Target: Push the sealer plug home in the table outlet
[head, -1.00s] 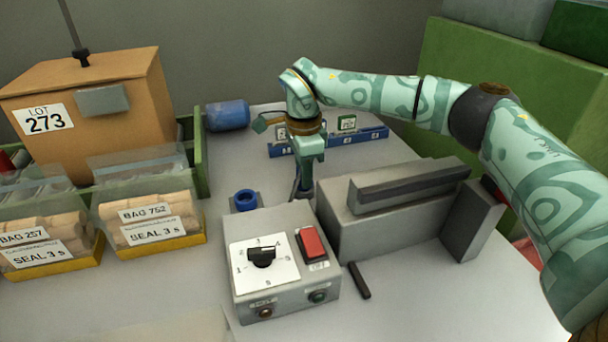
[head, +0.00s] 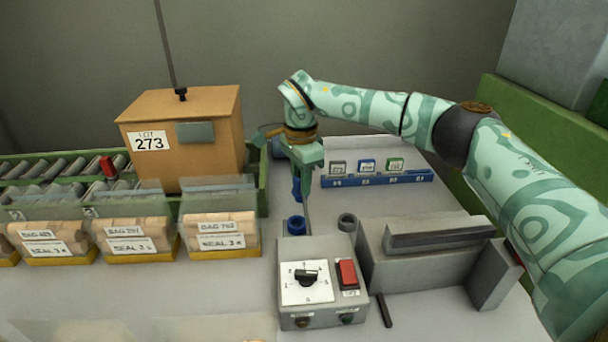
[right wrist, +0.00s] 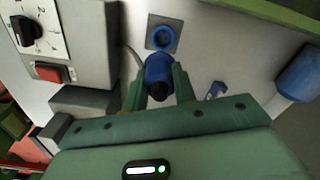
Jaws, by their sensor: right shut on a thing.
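The sealer plug (head: 297,189) is blue with a dark end and a grey cord. My right gripper (head: 303,176) is shut on it and holds it above the table. The table outlet (head: 296,225) is a blue round socket on a grey plate, just behind the sealer box. In the head view the plug hangs over the outlet with a gap between them. In the right wrist view the plug (right wrist: 158,72) sits between the fingers, apart from the open outlet (right wrist: 162,38). My left gripper is in neither view.
The sealer box (head: 318,285) with dial and red switch stands in front of the outlet. A grey sealer (head: 420,260) is at right, a grey ring (head: 347,221) beside the outlet. A blue rack (head: 378,180) lies behind; cork bags (head: 222,235) and a lot box (head: 190,135) stand left.

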